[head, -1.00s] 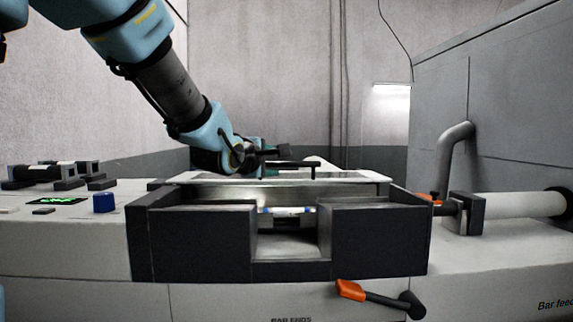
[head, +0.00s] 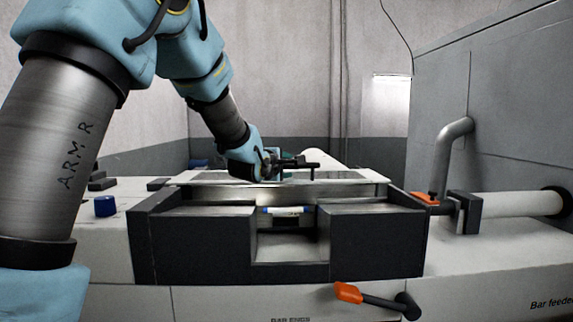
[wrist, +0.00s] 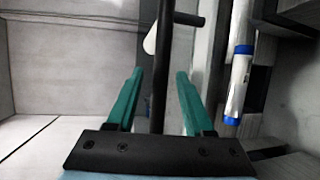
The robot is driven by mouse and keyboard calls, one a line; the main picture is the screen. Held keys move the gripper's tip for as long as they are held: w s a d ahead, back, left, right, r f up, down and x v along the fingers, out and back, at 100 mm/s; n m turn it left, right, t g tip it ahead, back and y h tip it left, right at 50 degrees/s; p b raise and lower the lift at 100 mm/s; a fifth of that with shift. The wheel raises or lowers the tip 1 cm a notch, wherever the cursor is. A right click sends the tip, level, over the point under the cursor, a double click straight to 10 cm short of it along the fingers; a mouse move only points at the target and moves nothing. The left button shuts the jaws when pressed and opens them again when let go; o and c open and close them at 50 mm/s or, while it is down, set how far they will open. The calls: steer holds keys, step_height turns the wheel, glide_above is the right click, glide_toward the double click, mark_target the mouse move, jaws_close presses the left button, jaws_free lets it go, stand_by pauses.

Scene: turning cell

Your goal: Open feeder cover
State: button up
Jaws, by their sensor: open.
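The feeder cover (head: 352,177) is a flat, pale-framed panel lying level over the back of the dark feeder box (head: 375,240). A black bar handle (head: 300,165) stands on it on a short post. My gripper (head: 280,163) is low over the cover at the handle's left end. In the wrist view my gripper (wrist: 159,75) has its two teal fingers apart, with the black handle bar (wrist: 160,105) running between them. A gap shows on each side of the bar. The fingers hide part of the cover in the head view.
A white tube with blue ends (head: 286,210) lies in the box's front opening. An orange-handled lever (head: 348,292) is on the front, with an orange clamp (head: 425,198) at right. A blue block (head: 105,206) sits at left. A grey cabinet (head: 500,120) stands at right.

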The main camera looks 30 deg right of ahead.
jaws_close()
stand_by(0.4)
stand_by(1.0)
